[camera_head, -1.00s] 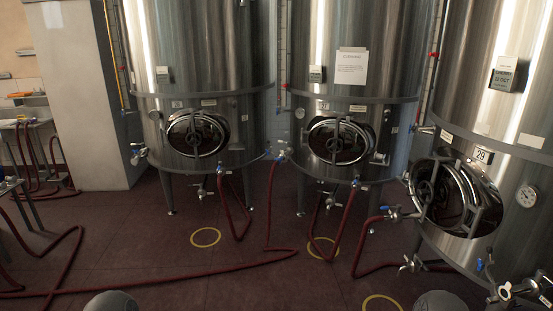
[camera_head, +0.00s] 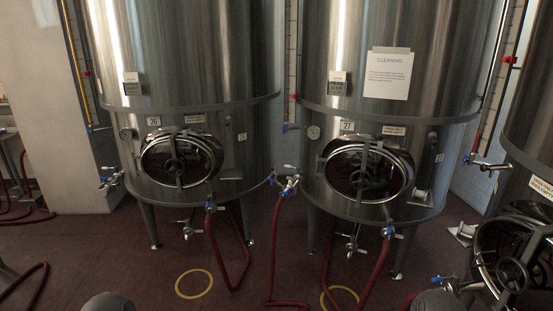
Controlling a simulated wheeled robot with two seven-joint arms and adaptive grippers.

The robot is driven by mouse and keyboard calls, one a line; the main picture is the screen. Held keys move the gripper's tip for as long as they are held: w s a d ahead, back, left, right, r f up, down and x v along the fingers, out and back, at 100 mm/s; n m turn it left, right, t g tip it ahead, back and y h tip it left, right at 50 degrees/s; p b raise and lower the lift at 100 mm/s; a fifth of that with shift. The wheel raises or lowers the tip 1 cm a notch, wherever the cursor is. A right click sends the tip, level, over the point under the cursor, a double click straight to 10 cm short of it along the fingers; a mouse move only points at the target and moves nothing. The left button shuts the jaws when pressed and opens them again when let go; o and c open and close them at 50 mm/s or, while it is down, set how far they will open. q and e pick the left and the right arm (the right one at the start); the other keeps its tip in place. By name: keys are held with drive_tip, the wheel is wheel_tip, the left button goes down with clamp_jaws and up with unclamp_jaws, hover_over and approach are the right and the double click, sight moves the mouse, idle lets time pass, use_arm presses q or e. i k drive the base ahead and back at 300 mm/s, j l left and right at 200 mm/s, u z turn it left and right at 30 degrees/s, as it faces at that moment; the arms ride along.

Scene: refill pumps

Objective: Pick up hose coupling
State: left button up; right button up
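Dark red hoses end in metal couplings with blue parts at the tanks. One hose coupling (camera_head: 289,184) with a valve is between the two tanks, at the upper end of a hanging hose (camera_head: 273,245). Another coupling (camera_head: 210,207) is under the left tank's front, and one (camera_head: 388,233) is under tank 27's front. A further valve fitting (camera_head: 447,283) is at the lower right. I cannot tell which coupling the task names. Neither gripper is in view; only rounded grey parts that look like mine show at the bottom edge.
The steel tank 26 (camera_head: 180,60) and steel tank 27 (camera_head: 330,60) stand on legs. Another tank (camera_head: 535,120) stands at the right edge. Yellow rings (camera_head: 194,284) mark the red-brown floor (camera_head: 110,265). Hoses lie across the floor. A pale wall (camera_head: 45,100) stands at the left.

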sight(283, 195)
drive_tip(key=i, duration=1)
drive_tip(key=i+l+u, duration=0.1)
drive_tip(key=i, duration=0.9)
